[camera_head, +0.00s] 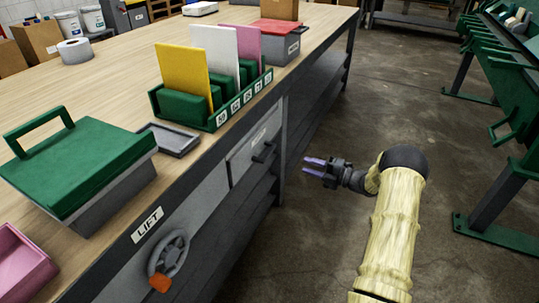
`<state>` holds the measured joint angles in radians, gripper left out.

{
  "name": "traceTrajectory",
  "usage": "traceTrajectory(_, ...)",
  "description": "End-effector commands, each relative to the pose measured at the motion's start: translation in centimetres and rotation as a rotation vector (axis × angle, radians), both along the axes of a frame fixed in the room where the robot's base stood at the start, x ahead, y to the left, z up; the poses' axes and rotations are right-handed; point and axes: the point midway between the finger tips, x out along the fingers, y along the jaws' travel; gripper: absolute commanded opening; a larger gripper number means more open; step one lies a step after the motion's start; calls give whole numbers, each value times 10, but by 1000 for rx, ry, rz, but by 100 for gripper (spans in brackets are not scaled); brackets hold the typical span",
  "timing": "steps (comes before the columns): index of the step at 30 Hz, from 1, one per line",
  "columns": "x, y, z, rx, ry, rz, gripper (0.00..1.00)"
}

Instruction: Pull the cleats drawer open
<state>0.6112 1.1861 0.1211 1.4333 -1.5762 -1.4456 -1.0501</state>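A grey drawer front (247,150) is set in the bench side below the top, with a small label too blurred to read. Its dark handle (263,153) sticks out near the drawer's right end. The drawer looks shut, flush with the bench side. My gripper (310,166) is to the right of the handle, apart from it, over the floor beside the bench. Its two purple-tipped fingers point left toward the bench, with a narrow gap between them and nothing held.
The wooden bench (120,85) carries a green-lidded box (80,165), a grey tray (171,139) and a green card rack (205,120). A handwheel (169,256) projects from the bench side near a LIFT label. A green machine (510,90) stands at right. Floor between is clear.

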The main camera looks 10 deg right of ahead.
Motion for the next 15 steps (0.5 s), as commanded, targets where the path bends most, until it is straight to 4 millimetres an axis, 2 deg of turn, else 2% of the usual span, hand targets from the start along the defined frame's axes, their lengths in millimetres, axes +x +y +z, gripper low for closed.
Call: traceTrajectory(15, 51, 68, -2, -2, -1, -4, 35)
